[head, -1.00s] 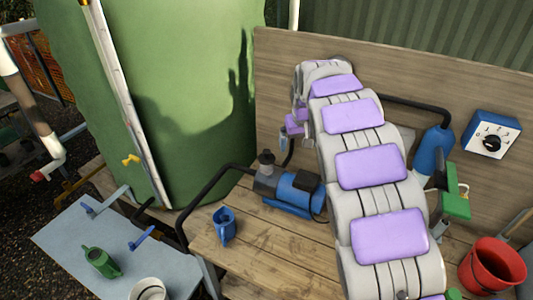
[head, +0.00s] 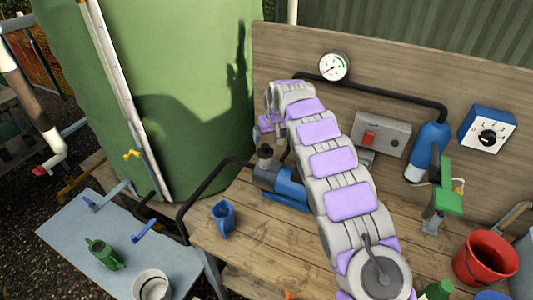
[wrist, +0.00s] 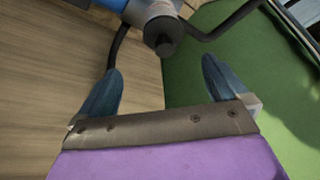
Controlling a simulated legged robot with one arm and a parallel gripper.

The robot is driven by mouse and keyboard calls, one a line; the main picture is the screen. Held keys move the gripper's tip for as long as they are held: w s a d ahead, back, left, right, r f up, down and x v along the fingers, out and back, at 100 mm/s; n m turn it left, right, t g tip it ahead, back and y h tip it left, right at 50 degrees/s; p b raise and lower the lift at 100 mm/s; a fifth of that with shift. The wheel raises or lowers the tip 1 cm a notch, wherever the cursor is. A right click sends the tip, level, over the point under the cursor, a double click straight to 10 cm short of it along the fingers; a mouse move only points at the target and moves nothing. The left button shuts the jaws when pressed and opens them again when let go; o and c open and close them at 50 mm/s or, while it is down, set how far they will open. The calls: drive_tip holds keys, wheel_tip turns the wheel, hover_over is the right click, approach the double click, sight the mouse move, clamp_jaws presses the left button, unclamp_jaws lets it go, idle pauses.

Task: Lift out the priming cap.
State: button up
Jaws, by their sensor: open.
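The priming cap (head: 265,152) is a dark grey knob on top of the blue and grey pump (head: 282,187) on the wooden bench. In the wrist view the cap (wrist: 160,38) shows as a dark round knob at the upper middle, seated on the pump's grey body. My gripper (wrist: 160,68) is open and empty, its two blue fingers apart. The cap lies beyond the fingertips, roughly in line with the gap between them, not touched. In the head view my arm reaches over the bench and its purple end is just above the cap; the fingers are not clearly visible there.
A black hose (head: 202,195) runs from the pump toward the green tank (head: 180,90). A gauge (head: 334,66), switch box (head: 381,133) and dial (head: 487,130) are on the backboard. A red bucket (head: 485,257) stands at right.

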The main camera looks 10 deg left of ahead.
sight(265, 146)
drive_tip(key=x, duration=0.2)
drive_tip(key=a+x, duration=0.1)
drive_tip(key=x, duration=0.2)
drive_tip(key=shift+s+a+f, duration=0.1)
drive_tip(key=shift+a+f, duration=0.05)
drive_tip(key=shift+a, duration=0.05)
drive_tip(key=shift+d+f+b, duration=0.3)
drive_tip(key=shift+f, duration=0.15)
drive_tip(key=x, duration=0.3)
drive_tip(key=shift+w+f, duration=0.25)
drive_tip(key=shift+f, duration=0.05)
drive_tip(key=shift+w+a+f, duration=0.1)
drive_tip(key=shift+a+f, duration=0.15)
drive_tip(key=shift+a, duration=0.05)
drive_tip(key=shift+d, duration=0.1)
drive_tip(key=shift+d+r, duration=0.1)
drive_tip(key=shift+d, duration=0.1)
drive_tip(key=c, duration=0.5)
drive_tip(key=shift+a, duration=0.15)
drive_tip(key=c, duration=0.6)
